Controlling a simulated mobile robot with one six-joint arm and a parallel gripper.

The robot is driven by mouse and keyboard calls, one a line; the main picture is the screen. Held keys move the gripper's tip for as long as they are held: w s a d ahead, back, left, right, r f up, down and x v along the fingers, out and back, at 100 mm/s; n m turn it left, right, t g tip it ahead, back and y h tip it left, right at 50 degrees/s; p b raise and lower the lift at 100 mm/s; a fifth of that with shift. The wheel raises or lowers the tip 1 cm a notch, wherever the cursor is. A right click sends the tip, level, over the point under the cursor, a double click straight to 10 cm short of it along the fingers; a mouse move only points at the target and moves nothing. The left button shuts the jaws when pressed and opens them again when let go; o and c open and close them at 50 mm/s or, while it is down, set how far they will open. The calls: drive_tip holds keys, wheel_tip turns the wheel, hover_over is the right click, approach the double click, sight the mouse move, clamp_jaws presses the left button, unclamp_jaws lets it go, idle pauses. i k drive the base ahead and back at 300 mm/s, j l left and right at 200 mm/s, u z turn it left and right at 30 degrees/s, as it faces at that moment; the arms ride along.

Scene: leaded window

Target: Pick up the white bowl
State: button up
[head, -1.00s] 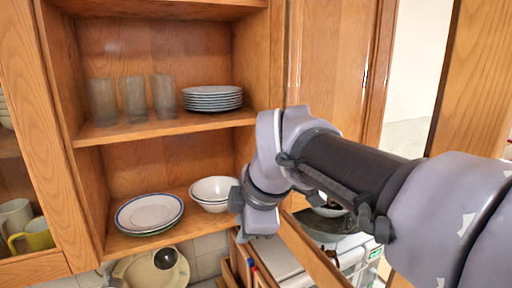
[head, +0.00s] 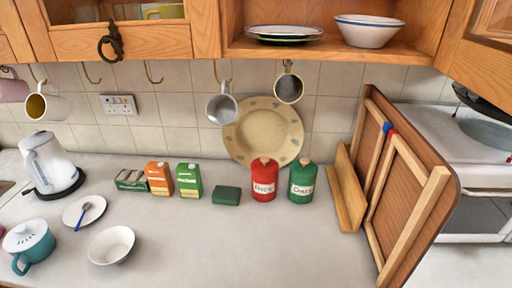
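A plain white bowl (head: 111,245) sits upright on the grey countertop at the lower left. Another white bowl (head: 366,32), with a blue rim, stands on the cabinet shelf at the upper right; in the earlier view it appears to be a stack. My gripper and arm are out of view, so I cannot see whether the gripper is open or shut.
A saucer with a spoon (head: 84,211), a teal lidded pot (head: 28,243) and a kettle (head: 48,162) stand near the counter bowl. Cartons (head: 188,181) and red (head: 264,181) and green (head: 302,182) canisters line the back. A wooden rack (head: 412,215) stands right. The front middle counter is clear.

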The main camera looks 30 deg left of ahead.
sight(114, 244)
drive_tip(key=u, duration=2.45)
